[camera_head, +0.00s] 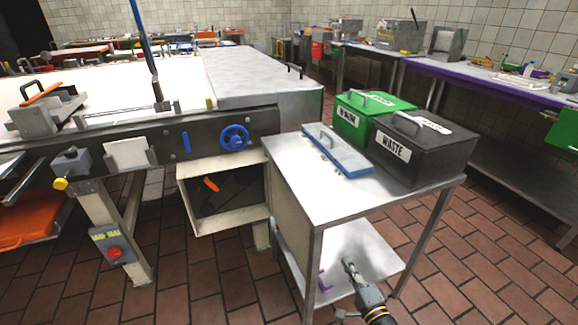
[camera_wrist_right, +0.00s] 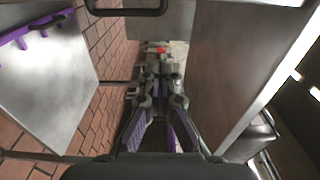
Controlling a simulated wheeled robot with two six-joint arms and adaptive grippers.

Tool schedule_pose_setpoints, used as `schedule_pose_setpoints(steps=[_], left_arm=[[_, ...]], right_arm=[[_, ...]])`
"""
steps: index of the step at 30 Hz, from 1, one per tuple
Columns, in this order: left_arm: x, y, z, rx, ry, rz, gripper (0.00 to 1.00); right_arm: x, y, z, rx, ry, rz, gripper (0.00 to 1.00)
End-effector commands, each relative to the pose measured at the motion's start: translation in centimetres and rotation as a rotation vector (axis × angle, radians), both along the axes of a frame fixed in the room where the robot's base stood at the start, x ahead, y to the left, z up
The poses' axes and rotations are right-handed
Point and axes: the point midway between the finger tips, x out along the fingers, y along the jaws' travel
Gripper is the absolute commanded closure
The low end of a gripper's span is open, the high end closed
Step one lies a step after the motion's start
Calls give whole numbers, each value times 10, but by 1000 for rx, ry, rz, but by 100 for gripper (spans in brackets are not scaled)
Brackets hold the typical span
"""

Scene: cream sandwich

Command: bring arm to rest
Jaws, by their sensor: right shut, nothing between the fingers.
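My right gripper (camera_head: 348,264) shows at the lower middle of the head view, its arm coming in from the bottom edge. It is beside the front of the steel side table (camera_head: 300,190), below the height of its top and in front of its lower shelf. In the right wrist view my right gripper (camera_wrist_right: 160,76) points away from the camera, its fingers together with nothing held. My left gripper is in neither view.
The side table carries a green bin (camera_head: 372,108), a black waste bin (camera_head: 428,150) and a blue-edged tray (camera_head: 338,154). A purple item (camera_wrist_right: 38,28) lies on the metal shelf. A long machine stands at left. Brick-tiled floor at right is clear.

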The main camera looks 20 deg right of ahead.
Motion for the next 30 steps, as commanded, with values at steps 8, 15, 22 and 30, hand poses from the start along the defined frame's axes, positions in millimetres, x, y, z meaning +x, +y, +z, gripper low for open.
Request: schedule_pose_setpoints(steps=[8,15,22,30], left_arm=[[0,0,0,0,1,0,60],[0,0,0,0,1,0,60],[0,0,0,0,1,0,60],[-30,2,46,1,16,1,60]], right_arm=[[-20,4,-105,-372,317,64,100],[-112,18,-264,-964,831,445,100],[-209,33,-339,-1270,1094,915,100],[-272,34,-308,-1341,1161,1107,100]])
